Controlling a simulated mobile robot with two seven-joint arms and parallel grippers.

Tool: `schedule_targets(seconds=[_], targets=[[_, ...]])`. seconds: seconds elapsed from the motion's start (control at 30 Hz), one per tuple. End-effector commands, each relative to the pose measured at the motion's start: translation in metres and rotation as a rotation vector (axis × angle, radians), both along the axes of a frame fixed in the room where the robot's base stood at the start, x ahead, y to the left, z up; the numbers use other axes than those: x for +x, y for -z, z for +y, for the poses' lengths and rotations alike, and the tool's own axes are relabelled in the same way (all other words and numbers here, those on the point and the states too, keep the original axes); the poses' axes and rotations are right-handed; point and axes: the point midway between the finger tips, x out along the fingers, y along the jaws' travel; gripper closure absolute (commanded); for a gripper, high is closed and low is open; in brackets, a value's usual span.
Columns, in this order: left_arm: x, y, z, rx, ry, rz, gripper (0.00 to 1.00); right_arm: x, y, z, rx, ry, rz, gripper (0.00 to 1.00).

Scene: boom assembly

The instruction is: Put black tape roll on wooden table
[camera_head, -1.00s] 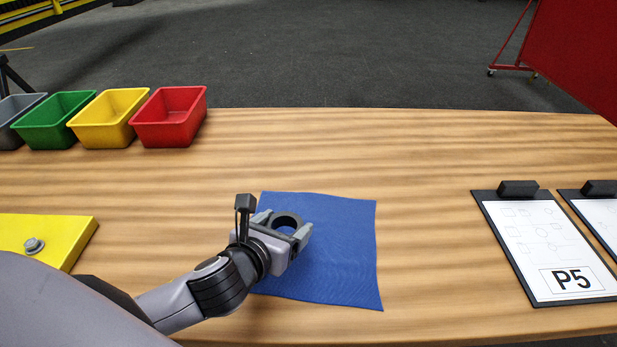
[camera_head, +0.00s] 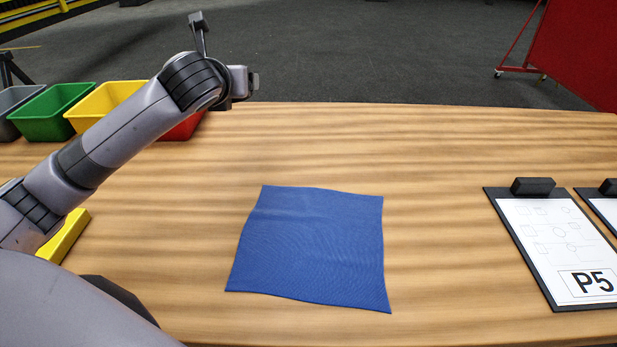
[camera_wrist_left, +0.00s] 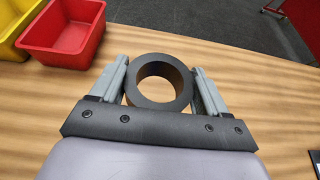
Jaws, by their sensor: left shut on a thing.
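The black tape roll (camera_wrist_left: 160,106) is a thick dark ring in the left wrist view. My left gripper (camera_wrist_left: 160,78) is shut on it, with one grey finger against each side. In the head view my left gripper (camera_head: 252,82) is raised near the table's far edge, to the right of the red bin, and the roll is mostly hidden there. The wooden table (camera_head: 450,150) lies below, and it also shows in the left wrist view (camera_wrist_left: 40,120). My right gripper is not in view.
A blue cloth (camera_head: 310,250) lies mid-table, now empty. Red (camera_head: 185,128), yellow (camera_head: 100,105), green (camera_head: 55,112) and grey bins stand at the far left. A yellow block (camera_head: 65,238) is at left. Clipboards (camera_head: 560,250) lie at right. The table's centre back is bare.

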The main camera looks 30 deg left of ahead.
Motion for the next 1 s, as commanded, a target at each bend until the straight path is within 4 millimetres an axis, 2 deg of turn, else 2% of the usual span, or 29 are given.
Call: schedule_targets(seconds=[0.07,0.17,0.5,0.6,0.7,0.87,1.0], targets=[[0.0,0.002,0.003,0.001,-0.007,0.002,0.56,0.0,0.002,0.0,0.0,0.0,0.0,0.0],[0.0,0.018,0.003,0.001,-0.008,0.007,0.56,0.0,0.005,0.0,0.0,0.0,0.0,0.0],[-0.001,0.11,0.003,-0.001,-0.008,0.006,0.56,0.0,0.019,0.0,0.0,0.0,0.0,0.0],[-0.001,0.132,0.003,-0.001,-0.008,0.004,0.56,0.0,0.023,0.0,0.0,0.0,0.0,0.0],[-0.001,0.146,0.003,0.0,-0.008,0.002,0.56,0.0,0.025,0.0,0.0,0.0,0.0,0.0],[0.0,0.156,0.003,0.001,-0.007,0.0,0.56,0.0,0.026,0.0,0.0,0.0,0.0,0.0],[0.0,0.172,0.002,-0.001,-0.008,0.003,0.56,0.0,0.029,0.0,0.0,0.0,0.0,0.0]])
